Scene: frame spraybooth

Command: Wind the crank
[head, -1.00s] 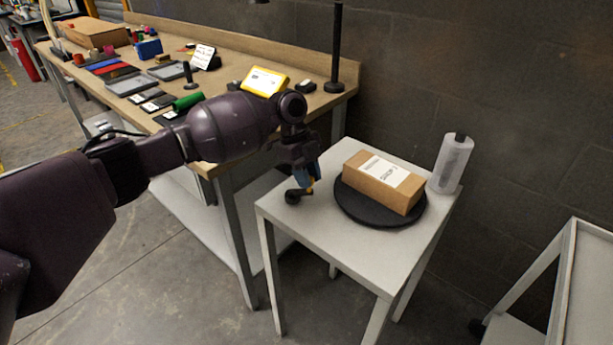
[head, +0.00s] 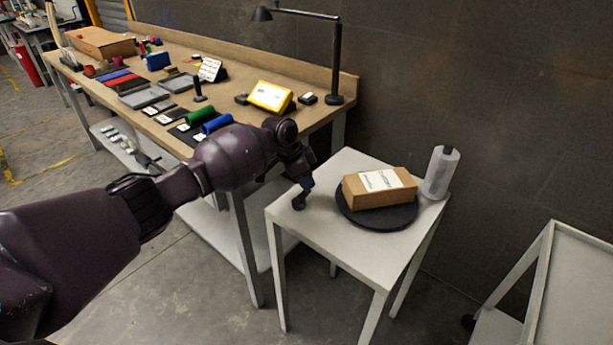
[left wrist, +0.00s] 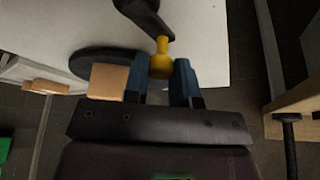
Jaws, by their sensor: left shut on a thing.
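The crank has a dark arm (head: 298,203) at the left corner of the small white table (head: 325,240). In the left wrist view its dark arm (left wrist: 146,18) leads to a yellow handle (left wrist: 161,60). My left gripper (head: 306,184) is at the crank; in the left wrist view its blue fingers (left wrist: 161,82) stand either side of the handle, shut on it. The handle is hidden in the head view. A black turntable (head: 375,219) on the table bears a cardboard box (head: 381,188) with a white label. My right gripper is not in view.
A grey-white roll (head: 441,172) stands upright at the table's right corner. A long workbench (head: 320,108) with a lamp (head: 336,60), a yellow device (head: 270,96) and rollers stands behind my left arm. A pale cart (head: 575,280) is at the right.

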